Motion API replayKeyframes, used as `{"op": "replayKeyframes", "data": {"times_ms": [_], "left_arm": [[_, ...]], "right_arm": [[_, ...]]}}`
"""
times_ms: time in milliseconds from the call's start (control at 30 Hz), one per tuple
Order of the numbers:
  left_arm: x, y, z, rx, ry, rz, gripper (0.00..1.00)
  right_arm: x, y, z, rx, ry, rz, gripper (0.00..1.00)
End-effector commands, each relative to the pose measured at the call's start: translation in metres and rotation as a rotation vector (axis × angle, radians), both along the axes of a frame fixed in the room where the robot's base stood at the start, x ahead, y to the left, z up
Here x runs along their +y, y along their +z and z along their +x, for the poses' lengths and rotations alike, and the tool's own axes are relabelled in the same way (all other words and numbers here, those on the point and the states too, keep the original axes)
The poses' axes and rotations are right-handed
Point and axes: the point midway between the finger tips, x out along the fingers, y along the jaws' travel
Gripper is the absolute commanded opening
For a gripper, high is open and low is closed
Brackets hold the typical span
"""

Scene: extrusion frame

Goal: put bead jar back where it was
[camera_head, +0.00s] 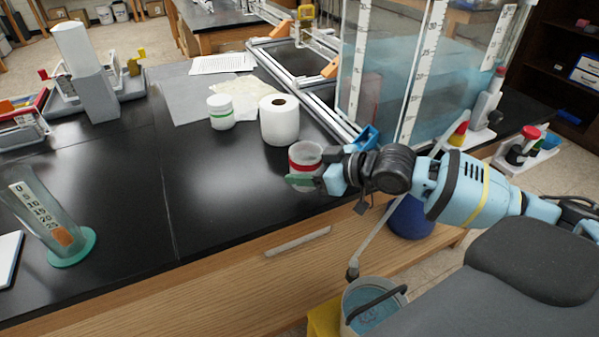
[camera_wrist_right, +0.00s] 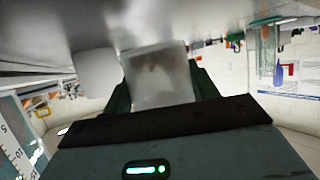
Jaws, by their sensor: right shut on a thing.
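The jar with a red band (camera_head: 305,157), which I take for the bead jar, stands between the fingers of my right gripper (camera_head: 318,180) at the front edge of the black bench. My right gripper is shut on it. In the right wrist view the jar (camera_wrist_right: 160,78) shows blurred and pale between the dark fingers. Whether its base touches the bench top is hard to tell. My left gripper is not in view.
A white paper roll (camera_head: 280,120) and a white jar with a green band (camera_head: 221,112) stand just behind. A large water tank (camera_head: 425,75) is at the right. A glass cylinder (camera_head: 45,215) leans at the left. The bench's middle is clear.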

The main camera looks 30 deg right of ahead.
Motion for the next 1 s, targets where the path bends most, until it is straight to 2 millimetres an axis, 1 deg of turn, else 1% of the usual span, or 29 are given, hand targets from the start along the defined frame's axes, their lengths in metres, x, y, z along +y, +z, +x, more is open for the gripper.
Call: {"op": "replayKeyframes", "data": {"times_ms": [33, 133, 233, 467, 567, 700, 800, 1000], "left_arm": [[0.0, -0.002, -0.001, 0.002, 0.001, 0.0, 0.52], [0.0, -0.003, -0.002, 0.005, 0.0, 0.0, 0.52], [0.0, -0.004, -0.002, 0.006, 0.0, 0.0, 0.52], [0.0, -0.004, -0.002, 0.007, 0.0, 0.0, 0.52], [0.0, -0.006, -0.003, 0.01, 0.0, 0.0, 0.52], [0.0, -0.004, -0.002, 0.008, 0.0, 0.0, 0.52], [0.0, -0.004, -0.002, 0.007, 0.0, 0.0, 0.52], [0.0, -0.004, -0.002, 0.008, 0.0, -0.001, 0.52]], "right_arm": [[-0.001, 0.0, 0.008, -0.001, 0.0, 0.002, 0.34], [-0.003, -0.002, 0.019, -0.002, -0.001, 0.001, 0.34], [-0.003, -0.003, 0.024, 0.001, 0.001, 0.001, 0.34], [-0.004, -0.002, 0.027, -0.001, 0.0, 0.0, 0.34], [-0.005, -0.003, 0.034, -0.001, 0.0, 0.002, 0.34], [-0.004, -0.025, 0.033, 0.004, 0.0, 0.001, 0.34], [-0.005, -0.036, 0.033, 0.002, 0.001, 0.001, 0.34], [-0.004, -0.038, 0.033, -0.002, 0.001, 0.001, 0.34]]}}
